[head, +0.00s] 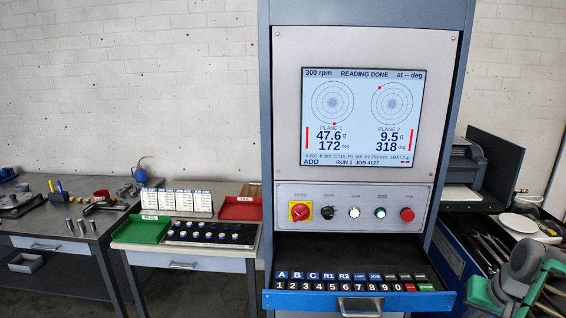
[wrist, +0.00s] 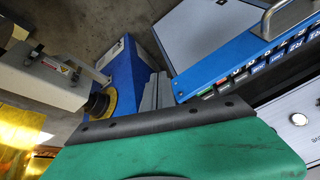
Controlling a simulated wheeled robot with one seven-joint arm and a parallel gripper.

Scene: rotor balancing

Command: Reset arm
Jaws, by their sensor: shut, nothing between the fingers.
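My gripper (wrist: 155,122) fills the lower part of the wrist view as a green body with a dark strip along its edge. It is shut and holds nothing. In the head view, grey and green parts of my arm show at the lower right, beside the right end of the console's blue keypad drawer (head: 355,302). The fingertips are not clear there. The console screen (head: 362,117) reads "READING DONE", 300 rpm, plane 1 47.6 g at 172 deg, plane 2 9.5 g at 318 deg. The drawer also shows in the wrist view (wrist: 225,62).
A row of knobs and buttons (head: 354,212) sits under the screen. At left, a small table holds a green tray (head: 141,230), a red tray (head: 240,209) and white cards (head: 180,200). A workbench (head: 50,228) with tools stands farther left. A printer (head: 452,165) stands at right.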

